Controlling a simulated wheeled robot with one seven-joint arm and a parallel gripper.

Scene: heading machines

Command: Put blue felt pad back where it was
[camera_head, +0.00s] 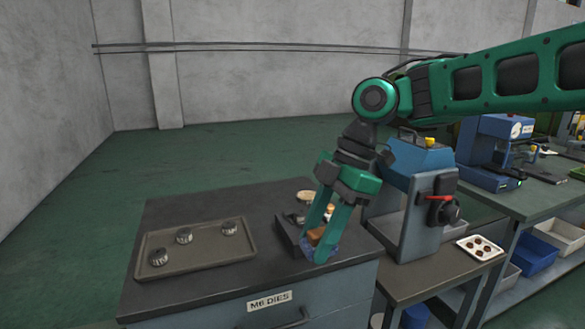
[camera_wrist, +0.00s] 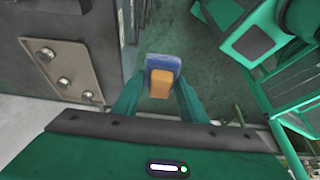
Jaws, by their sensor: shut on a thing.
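My gripper (camera_head: 319,246) points down at the front right part of the dark cabinet top (camera_head: 190,213). Its fingers are shut on the blue felt pad (camera_head: 323,253), which has an orange-brown block on it. In the wrist view the blue pad (camera_wrist: 161,62) sits between the fingertips (camera_wrist: 158,88), with the orange block nearer the camera. Green floor shows beyond it there. A small dark tray (camera_head: 286,236) with several small items is just behind and left of the fingers, partly hidden by them. I cannot tell whether the pad touches the tray or the cabinet top.
A brown tray (camera_head: 205,271) with three round metal dies lies to the left on the cabinet, which bears an "M6 DIES" label (camera_head: 269,300). A blue-grey machine (camera_head: 420,215) stands close right of my gripper. A white dish (camera_head: 480,248) lies farther right. The cabinet's back left is bare.

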